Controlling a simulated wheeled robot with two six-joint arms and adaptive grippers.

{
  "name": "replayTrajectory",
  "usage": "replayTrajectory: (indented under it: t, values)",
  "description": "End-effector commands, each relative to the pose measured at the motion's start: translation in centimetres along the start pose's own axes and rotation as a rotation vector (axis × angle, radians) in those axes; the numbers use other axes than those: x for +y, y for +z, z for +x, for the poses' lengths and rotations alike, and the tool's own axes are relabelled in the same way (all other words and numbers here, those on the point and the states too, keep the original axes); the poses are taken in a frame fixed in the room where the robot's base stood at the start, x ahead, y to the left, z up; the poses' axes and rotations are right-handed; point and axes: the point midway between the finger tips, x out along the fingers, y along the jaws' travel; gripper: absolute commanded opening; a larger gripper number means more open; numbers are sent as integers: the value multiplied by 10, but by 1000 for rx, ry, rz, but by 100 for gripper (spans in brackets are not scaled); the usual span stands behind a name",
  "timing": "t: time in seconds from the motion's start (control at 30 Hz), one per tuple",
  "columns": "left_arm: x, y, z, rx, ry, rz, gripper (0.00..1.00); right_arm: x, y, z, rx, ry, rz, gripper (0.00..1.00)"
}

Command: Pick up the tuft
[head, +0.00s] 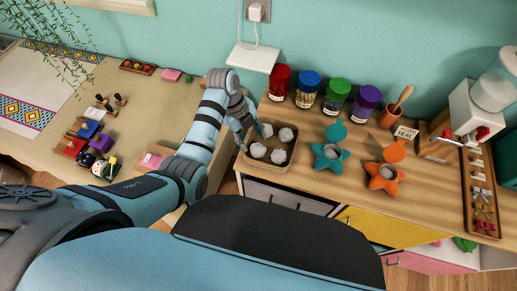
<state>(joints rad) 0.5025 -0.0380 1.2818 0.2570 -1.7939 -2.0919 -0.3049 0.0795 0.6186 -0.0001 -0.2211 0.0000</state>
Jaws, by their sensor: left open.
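Several white fluffy tufts lie in a brown tray (269,168) at the left end of the wooden counter. One tuft (258,150) is at the tray's left, another (278,156) is nearer the front, and another (286,135) is at the right. A further tuft (266,131) at the back is partly hidden by a finger. My left gripper (252,138) points down over the tray's left back part, open, close to the left and back tufts. I cannot tell whether it touches either. My right gripper is not in view.
Jars with red, blue, green and purple lids, such as the red one (279,82), stand behind the tray. A teal star-shaped item (330,163) and an orange one (384,180) stand to its right. A lower table (165,105) with small items is left.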

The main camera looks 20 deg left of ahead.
Motion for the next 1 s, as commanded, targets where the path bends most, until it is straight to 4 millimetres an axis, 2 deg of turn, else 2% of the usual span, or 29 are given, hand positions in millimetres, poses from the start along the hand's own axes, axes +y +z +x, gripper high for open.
replayTrajectory:
  t: [0.03,0.17,0.4,0.63,0.73,1.0]
  values:
    - [0,0,10,2,1,-1,44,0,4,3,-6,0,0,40]
    - [-1,1,26,1,1,1,44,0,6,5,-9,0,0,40]
    - [-2,7,70,1,2,4,44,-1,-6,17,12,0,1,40]
    - [-3,7,72,0,0,5,44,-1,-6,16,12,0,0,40]
    - [-3,7,72,0,0,4,32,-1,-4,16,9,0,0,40]
    - [-3,7,71,-1,0,4,31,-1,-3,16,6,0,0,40]
